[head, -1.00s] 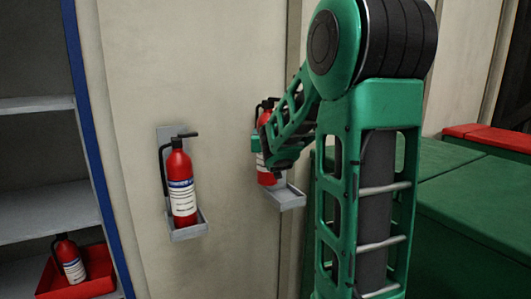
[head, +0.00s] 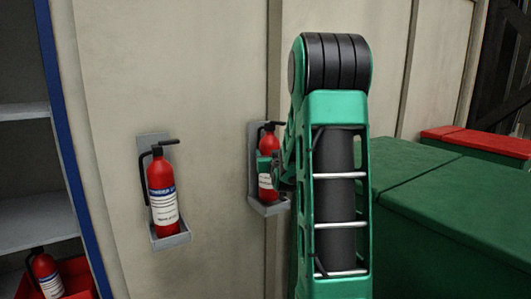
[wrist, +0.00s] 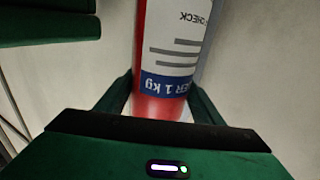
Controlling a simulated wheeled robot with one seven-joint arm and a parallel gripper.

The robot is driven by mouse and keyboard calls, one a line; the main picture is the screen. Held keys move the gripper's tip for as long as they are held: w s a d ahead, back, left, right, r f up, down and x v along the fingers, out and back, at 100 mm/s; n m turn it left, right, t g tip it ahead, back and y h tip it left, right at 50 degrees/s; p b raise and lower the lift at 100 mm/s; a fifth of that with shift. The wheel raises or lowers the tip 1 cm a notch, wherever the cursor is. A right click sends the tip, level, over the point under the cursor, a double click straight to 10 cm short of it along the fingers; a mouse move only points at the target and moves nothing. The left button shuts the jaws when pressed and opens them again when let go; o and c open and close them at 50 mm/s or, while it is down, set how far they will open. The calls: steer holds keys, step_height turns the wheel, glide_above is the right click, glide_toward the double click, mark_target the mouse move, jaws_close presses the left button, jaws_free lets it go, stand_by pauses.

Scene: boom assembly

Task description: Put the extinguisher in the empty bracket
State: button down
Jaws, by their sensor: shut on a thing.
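My gripper (head: 267,166) is shut on a red extinguisher (head: 268,187) with a white and blue label and black top. The extinguisher stands about upright at the right wall bracket (head: 254,150), in front of its grey back plate and over its bottom tray. Its base looks level with the tray, but I cannot tell if it rests there. In the wrist view the extinguisher (wrist: 172,50) runs between my two green fingers. My arm hides part of its right side. A second extinguisher (head: 162,190) sits upright in the left bracket (head: 160,140).
A blue-edged shelf (head: 38,222) stands at the left, with another extinguisher (head: 46,275) in a red tray (head: 78,275) low down. Green boxes (head: 450,215) fill the right side, near my arm. The wall between the brackets is clear.

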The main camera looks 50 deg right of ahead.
steer(key=shift+f, duration=1.15)
steer(key=c, duration=0.5)
jaws_free()
steer(key=shift+f, duration=0.2)
steer(key=v, duration=1.2)
steer(key=s+a+f+n+g+y, duration=0.1)
steer(key=s+a+f+g+y, duration=0.2)
steer(key=a+f, duration=0.25)
steer(key=s+a+f+n+g+y, duration=0.1)
steer(key=s+a+f+g+y, duration=0.25)
steer(key=a, duration=0.35)
steer(key=s+a+g+y, duration=0.1)
steer(key=s+a+g, duration=0.1)
steer(key=s, duration=0.5)
steer(key=s+a+f+g+y, duration=0.1)
steer(key=s+a+g+y, duration=0.1)
steer(key=s+a, duration=0.3)
steer(key=s+a+f+m+g+y, duration=0.1)
steer(key=s+a+g, duration=0.3)
steer(key=s, duration=0.4)
steer(key=shift+s, duration=0.3)
